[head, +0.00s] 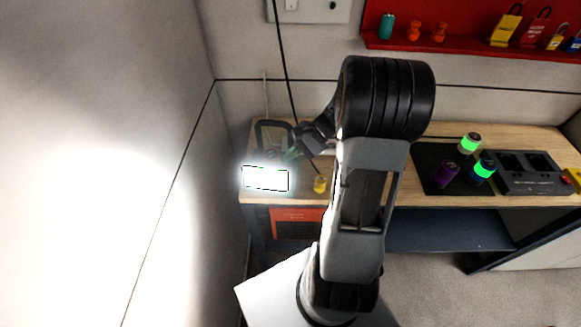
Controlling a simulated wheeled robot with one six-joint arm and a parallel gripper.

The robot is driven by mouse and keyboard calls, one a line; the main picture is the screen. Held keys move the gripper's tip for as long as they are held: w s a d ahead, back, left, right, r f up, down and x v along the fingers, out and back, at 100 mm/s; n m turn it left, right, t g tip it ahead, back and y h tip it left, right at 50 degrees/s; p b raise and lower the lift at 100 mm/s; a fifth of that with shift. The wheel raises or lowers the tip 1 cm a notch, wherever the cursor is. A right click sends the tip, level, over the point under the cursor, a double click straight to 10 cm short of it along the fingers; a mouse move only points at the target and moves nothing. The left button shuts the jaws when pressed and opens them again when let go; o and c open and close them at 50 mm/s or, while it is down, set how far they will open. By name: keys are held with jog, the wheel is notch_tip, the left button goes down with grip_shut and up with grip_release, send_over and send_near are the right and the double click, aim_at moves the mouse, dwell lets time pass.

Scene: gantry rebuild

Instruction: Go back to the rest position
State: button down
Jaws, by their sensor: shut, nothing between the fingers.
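My gripper (291,154) is small and dark at the end of my arm, over the left part of the wooden bench (385,190). It looks shut, and I see nothing held in it. It is beside a bright white glowing panel (265,179) and a black handle-like frame (272,130). I cannot tell whether it touches either. My arm's thick grey and black links fill the middle of the view and hide part of the bench.
A small yellow piece (320,184) stands on the bench. At right, a black mat (430,160) holds a purple cylinder (446,174) and two with green bands, beside a grey device (535,185). A red shelf (470,48) with padlocks hangs above. A wall bounds the left.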

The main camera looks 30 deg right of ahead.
notch_tip(320, 180, up, 2)
jog(key=shift+d+r+p, duration=0.1)
jog(key=shift+p, duration=0.45)
jog(key=shift+w, duration=0.1)
jog(key=s+a+r+n+h, duration=0.2)
jog(key=a+r+n, duration=0.1)
jog(key=s+a+r+n+g+h, duration=0.1)
jog(key=s+a+n+h, duration=0.1)
jog(key=shift+a+r, duration=0.1)
jog(key=shift+r, duration=0.1)
jog(key=s+a+r+n+t+h, duration=0.3)
jog(key=s+r+n+h, duration=0.2)
jog(key=n, duration=0.3)
jog(key=shift+s+r+t, duration=0.3)
jog(key=shift+s+r, duration=0.1)
jog(key=shift+s, duration=0.05)
